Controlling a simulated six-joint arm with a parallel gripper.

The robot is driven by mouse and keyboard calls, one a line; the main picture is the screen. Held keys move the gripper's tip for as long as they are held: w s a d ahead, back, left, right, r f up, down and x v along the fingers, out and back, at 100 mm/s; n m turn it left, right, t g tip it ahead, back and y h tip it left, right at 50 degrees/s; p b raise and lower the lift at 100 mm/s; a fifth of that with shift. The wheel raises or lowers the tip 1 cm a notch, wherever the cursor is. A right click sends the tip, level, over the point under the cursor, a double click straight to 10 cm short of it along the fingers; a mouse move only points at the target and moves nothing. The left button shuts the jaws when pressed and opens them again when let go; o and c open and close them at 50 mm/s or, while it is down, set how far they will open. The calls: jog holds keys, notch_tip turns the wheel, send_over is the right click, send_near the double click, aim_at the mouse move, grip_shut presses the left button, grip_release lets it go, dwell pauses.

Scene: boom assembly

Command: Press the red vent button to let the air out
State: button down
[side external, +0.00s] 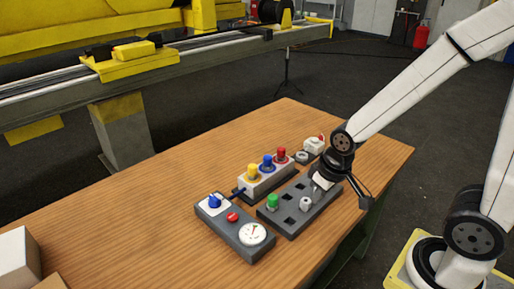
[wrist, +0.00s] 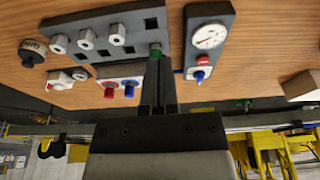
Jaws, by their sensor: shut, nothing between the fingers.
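The red vent button (side external: 232,216) sits on a dark grey panel (side external: 226,230), between a blue knob (side external: 214,201) and a round white gauge (side external: 252,234). In the wrist view the same red button (wrist: 203,59) shows to the right of my fingers, with the gauge (wrist: 208,36) above it and the blue knob (wrist: 198,75) below. The gauge reading is too small to tell. My gripper (wrist: 160,58) is shut and empty. In the side view my gripper (side external: 316,188) is over the grey socket block, well to the right of the button and apart from it.
The grey socket block (side external: 290,222) holds a green-capped fitting (side external: 272,201) and several white fittings. Behind it stands a white block (side external: 262,184) with yellow, blue and red caps. A small white box with a red top (side external: 315,144) stands farther back.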

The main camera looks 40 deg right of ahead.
dwell(0.3)
jog(key=n+t+y, duration=0.2)
jog(key=n+t, duration=0.4)
jog(key=n, duration=0.5)
send_over(235, 217)
notch_tip(235, 217, down, 3)
jog(key=shift+r, duration=0.15)
jog(key=shift+d, duration=0.1)
jog(key=shift+f, duration=4.4)
